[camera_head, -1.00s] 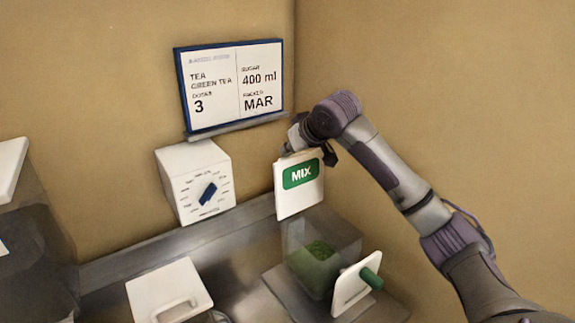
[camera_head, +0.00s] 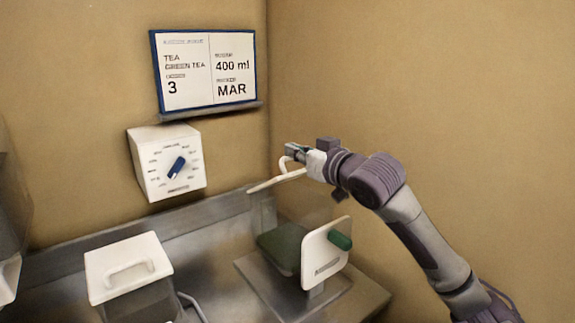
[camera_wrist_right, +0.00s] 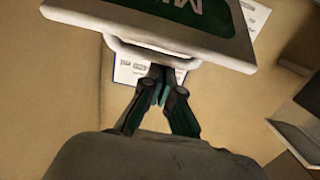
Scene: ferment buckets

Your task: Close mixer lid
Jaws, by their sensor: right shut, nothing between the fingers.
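The mixer (camera_head: 326,258) has a see-through bowl with dark green contents, a white front panel and a green knob (camera_head: 341,240). Its white lid (camera_head: 272,183) is raised above the bowl, tilted and seen nearly edge-on, with a white loop handle on top. In the right wrist view the lid (camera_wrist_right: 95,17) fills the top, with part of its green MIX label and its handle showing. My right gripper (camera_head: 292,152) is at the handle, its fingertips (camera_wrist_right: 160,88) together with nothing between them. Whether it touches the handle I cannot tell. My left gripper is out of view.
A white-lidded container (camera_head: 128,268) stands on the metal counter at the front left. A white dial box (camera_head: 166,165) and a recipe board (camera_head: 205,72) are on the wall behind. Another container is cut off at the left edge. The right wall is close to my arm.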

